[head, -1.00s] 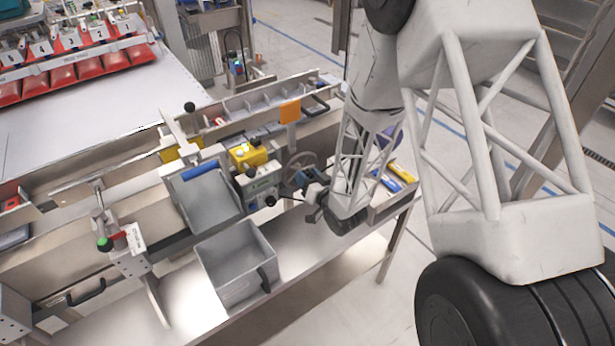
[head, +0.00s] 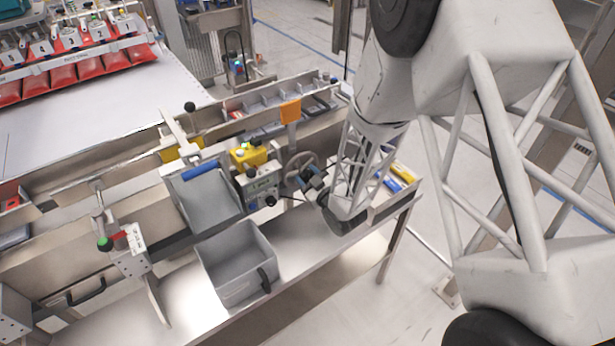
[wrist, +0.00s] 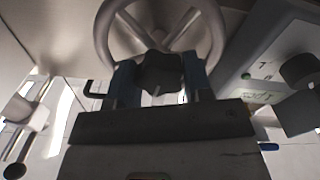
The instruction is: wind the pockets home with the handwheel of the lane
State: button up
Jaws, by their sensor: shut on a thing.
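The grey spoked handwheel (head: 289,163) stands upright on the front wall of the lane, just right of a small control box. It fills the top of the wrist view (wrist: 103,32). A dark lobed knob (wrist: 160,72) sits in front of the wheel's lower middle. My gripper (head: 312,178) reaches the wheel from the lower right. In the wrist view its two bluish fingers (wrist: 159,82) are shut on the dark knob, one on each side. Grey pockets (head: 265,103) line the lane behind the wheel. My arm hides the lane's right part.
The control box (head: 262,180) with dark knobs stands close left of the wheel. An orange plate (head: 290,112) rises above it. A grey bin (head: 238,262) sits on the bench in front, and a tilted grey tray (head: 205,195) is behind it. Blue and yellow items (head: 402,172) lie right.

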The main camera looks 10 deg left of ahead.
jog(key=shift+n, duration=0.6)
jog(key=o, duration=0.9)
jog(key=shift+v, duration=3.85)
